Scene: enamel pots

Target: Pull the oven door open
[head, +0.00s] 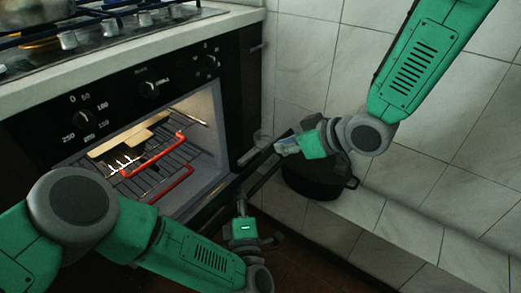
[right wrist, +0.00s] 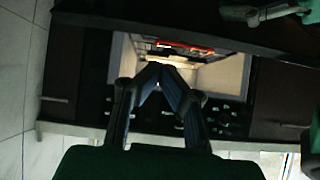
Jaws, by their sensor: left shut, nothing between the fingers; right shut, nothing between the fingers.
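The oven (head: 150,90) has its lit inside showing, with wire racks and red-edged bars (head: 155,152). The oven door (head: 215,203) stands away from the opening at its top, as a dark slanting bar in the head view; how far it is tilted is hard to tell. In the right wrist view the door is the dark panel (right wrist: 225,28). My left gripper (head: 241,198) is shut and empty beside the door's outer side. My right gripper (head: 283,147) is shut and empty near the door's far end; it also shows in the right wrist view (right wrist: 160,68). Whether either touches the door is unclear.
A black pot (head: 315,180) stands on a pale tiled ledge (head: 365,208) right of the oven, close to my right gripper. A hob with a pot (head: 35,14) and knobs is on the counter above. A tiled wall (head: 450,130) bounds the right.

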